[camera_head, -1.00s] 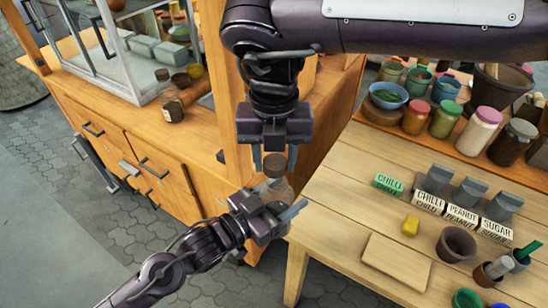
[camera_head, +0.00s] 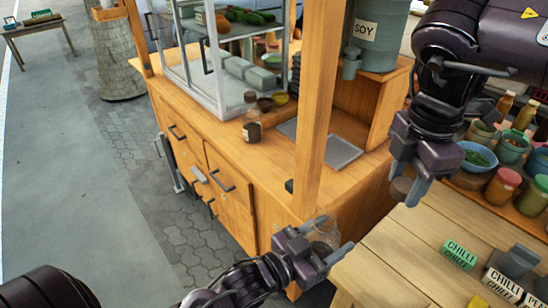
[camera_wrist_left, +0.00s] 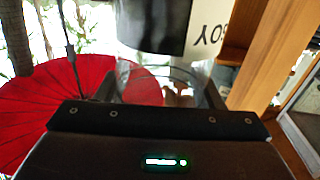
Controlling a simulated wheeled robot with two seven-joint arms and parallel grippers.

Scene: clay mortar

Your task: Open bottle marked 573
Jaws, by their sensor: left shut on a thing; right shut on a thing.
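A clear glass bottle (camera_head: 322,232) is held in my left gripper (camera_head: 326,238), by the front corner of the orange counter. The clear glass also shows between the fingers in the left wrist view (camera_wrist_left: 180,76). No number on it is readable. My right gripper (camera_head: 405,184) is shut on a round brown lid (camera_head: 400,189), up and to the right of the bottle and apart from it. The bottle's body is partly hidden by the left gripper.
A dark bottle (camera_head: 251,126) with a pale label stands on the counter (camera_head: 215,135) beside a glass display case. An orange post (camera_head: 317,110) rises behind the left gripper.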

